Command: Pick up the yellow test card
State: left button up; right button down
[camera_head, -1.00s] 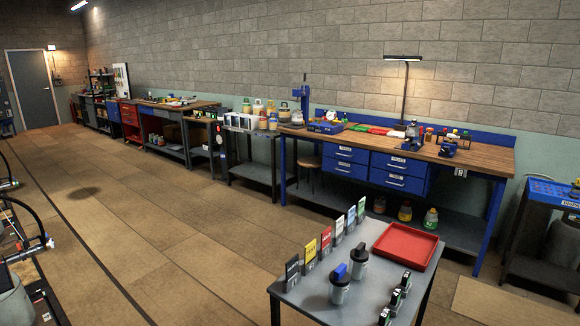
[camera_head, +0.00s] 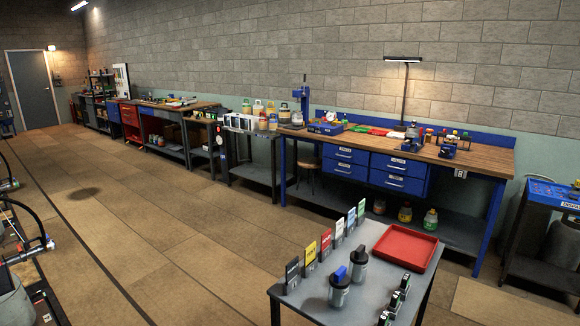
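The yellow test card (camera_head: 310,251) stands upright in a dark holder on the small grey table (camera_head: 305,299) in the foreground. It is in a row of several cards, between a black card (camera_head: 292,270) on its left and a red card (camera_head: 326,240) on its right. White, blue and green cards continue the row toward the back right. Neither of my grippers is in view.
Two dark canisters (camera_head: 339,289) with blue and black tops stand in front of the cards. A red tray (camera_head: 405,246) lies at the table's back right. Small black-and-green devices (camera_head: 396,302) line the right edge. Open floor (camera_head: 165,240) lies to the left.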

aim_at(309, 256)
jog(key=l+u, duration=0.1)
jog(key=u, duration=1.15)
jog(key=l+u, duration=0.35)
jog(key=k+l+u, duration=0.15)
jog(key=l+u, duration=0.2)
jog(key=k+l+u, duration=0.1)
jog(key=l+u, duration=0.25)
jog(key=k+l+u, duration=0.2)
jog(key=l+u, duration=0.15)
jog(key=k+l+u, duration=0.15)
jog(key=u, duration=0.2)
jog(key=k+l, duration=0.05)
jog(key=l, duration=0.05)
